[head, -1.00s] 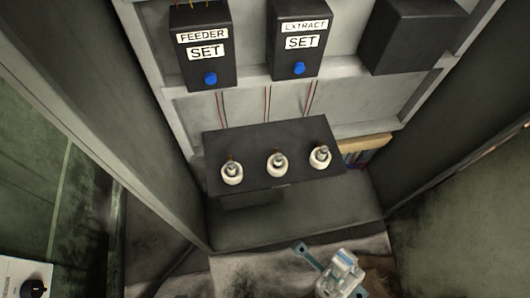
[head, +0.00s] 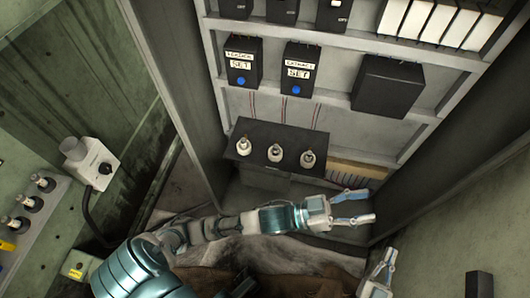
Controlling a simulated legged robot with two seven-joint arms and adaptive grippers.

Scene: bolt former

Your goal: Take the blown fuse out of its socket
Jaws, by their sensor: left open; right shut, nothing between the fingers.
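The black block (head: 291,138) sits low in the grey cabinet. I cannot tell which fuse is blown. My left gripper (head: 371,205) is open and empty, below and right of the block in the picture, pointing right. My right gripper (head: 386,256) is shut and empty at the lower right, lower than the left one. Neither gripper touches a fuse.
Black boxes marked FEEDER (head: 243,62) and EXTRACT (head: 299,70), each with a blue button, hang above the block. A blank black box (head: 388,85) is right of them. Cabinet walls stand on both sides. A control panel (head: 30,215) and a grey switch box (head: 93,160) are at left.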

